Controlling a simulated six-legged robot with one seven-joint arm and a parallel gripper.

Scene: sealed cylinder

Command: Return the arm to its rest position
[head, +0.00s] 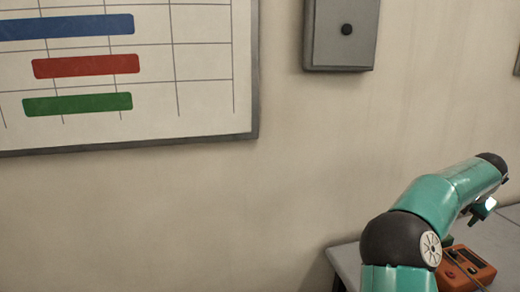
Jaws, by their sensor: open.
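My teal arm with black joints rises at the lower right of the head view. Its upper link reaches up and to the right, to a black joint near the right edge. A small teal part of my gripper (482,209) shows below that link, above the table and apart from the wall. The link partly hides it, and its fingers are too small to make out clearly. I see nothing held in it.
A grey table (347,262) stands at the lower right, with an orange device (470,268) on it, partly behind my arm. A whiteboard (205,85) with coloured bars and a grey wall box (340,35) hang on the beige wall. The left side is free of obstacles.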

